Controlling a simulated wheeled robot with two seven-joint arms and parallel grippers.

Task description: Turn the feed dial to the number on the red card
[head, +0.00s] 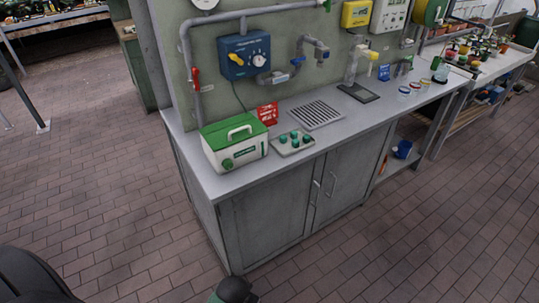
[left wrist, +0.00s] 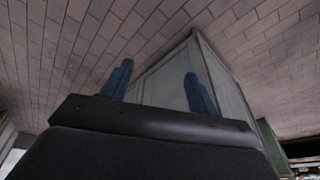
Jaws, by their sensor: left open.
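The red card (head: 267,113) stands on the grey counter behind the green-lidded white box; its number is too small to read. A blue wall box (head: 235,67) carries a round dial (head: 258,60) with a pale face and a yellow marking to its left; its setting cannot be read. The green-lidded box (head: 222,152) also has a small green knob (head: 228,164) on its front. Which one is the feed dial, I cannot tell. My left gripper (left wrist: 157,70) shows in the left wrist view with its two blue fingers apart and nothing between them. It is away from the counter top.
The grey cabinet (head: 275,212) carries the counter; the cabinet also shows beyond the left fingers (left wrist: 165,85). A panel with green knobs (head: 292,142), a drain grate (head: 317,114) and wall pipes (head: 187,60) are near the card.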

